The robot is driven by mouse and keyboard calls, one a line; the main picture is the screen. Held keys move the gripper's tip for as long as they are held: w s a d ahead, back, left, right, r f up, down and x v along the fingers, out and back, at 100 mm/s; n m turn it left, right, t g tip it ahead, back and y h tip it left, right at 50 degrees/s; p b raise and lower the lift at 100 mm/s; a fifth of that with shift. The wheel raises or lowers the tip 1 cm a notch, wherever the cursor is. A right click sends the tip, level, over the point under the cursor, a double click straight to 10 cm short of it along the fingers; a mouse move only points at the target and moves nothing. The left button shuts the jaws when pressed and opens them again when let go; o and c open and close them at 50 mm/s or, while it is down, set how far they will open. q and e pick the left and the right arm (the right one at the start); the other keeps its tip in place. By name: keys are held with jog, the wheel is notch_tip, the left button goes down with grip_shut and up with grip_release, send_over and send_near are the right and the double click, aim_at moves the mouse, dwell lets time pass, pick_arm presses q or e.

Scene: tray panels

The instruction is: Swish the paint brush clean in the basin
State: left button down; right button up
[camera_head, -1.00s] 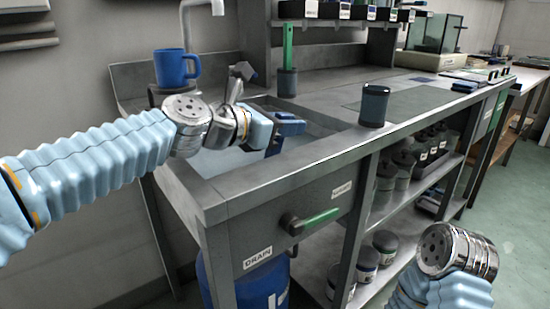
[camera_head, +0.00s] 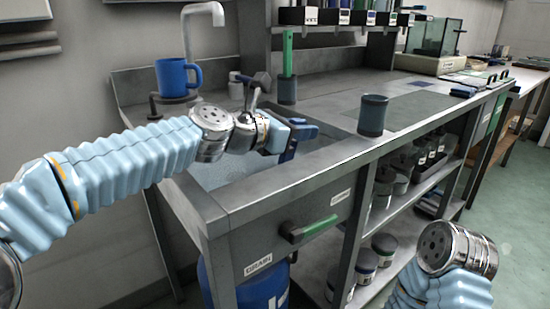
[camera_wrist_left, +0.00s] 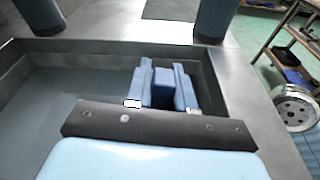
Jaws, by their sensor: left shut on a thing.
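The basin (camera_head: 222,174) is sunk into the left end of the grey bench, with a grey-blue floor or liquid surface; it also shows in the left wrist view (camera_wrist_left: 62,100). My left gripper (camera_head: 296,138) is over the basin's right part, near its right wall. In the left wrist view its blue fingers (camera_wrist_left: 165,86) are shut with a narrow blue piece between them. I take this piece for the paint brush; its bristles are hidden, and I cannot tell whether they touch the basin's contents. My right arm shows at lower right, its gripper out of frame.
A dark cup (camera_head: 372,115) stands right of the basin. A holder (camera_head: 287,90) with an upright green handle (camera_head: 288,52) stands behind it. A blue mug (camera_head: 174,77) sits at back left near the tap (camera_head: 190,38). A green lever (camera_head: 310,229) is on the front. The bench top farther right has free room.

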pick_arm(q)
jog(key=shift+f+b+v, duration=0.6)
jog(key=shift+b+v, duration=0.25)
jog(key=shift+v, duration=2)
jog(key=shift+w+d+r+p, duration=0.1)
jog(key=shift+w+d+p, duration=0.55)
jog(key=shift+d, duration=0.2)
jog(key=shift+w+d+r+p, duration=0.1)
jog(key=shift+w+d+p, duration=0.45)
jog(key=shift+w+d, duration=0.25)
jog(key=shift+d+f, duration=0.2)
jog(key=shift+f, duration=0.05)
jog(key=shift+f+b+v, duration=0.5)
jog(key=shift+b+v, duration=0.1)
jog(key=shift+v, duration=1.8)
jog(key=w+d+p, duration=0.2)
jog(key=d, duration=0.1)
jog(key=shift+w+d+r, duration=0.15)
jog(key=shift+w+r, duration=0.05)
jog(key=shift+w, duration=0.05)
jog(key=shift+x, duration=0.85)
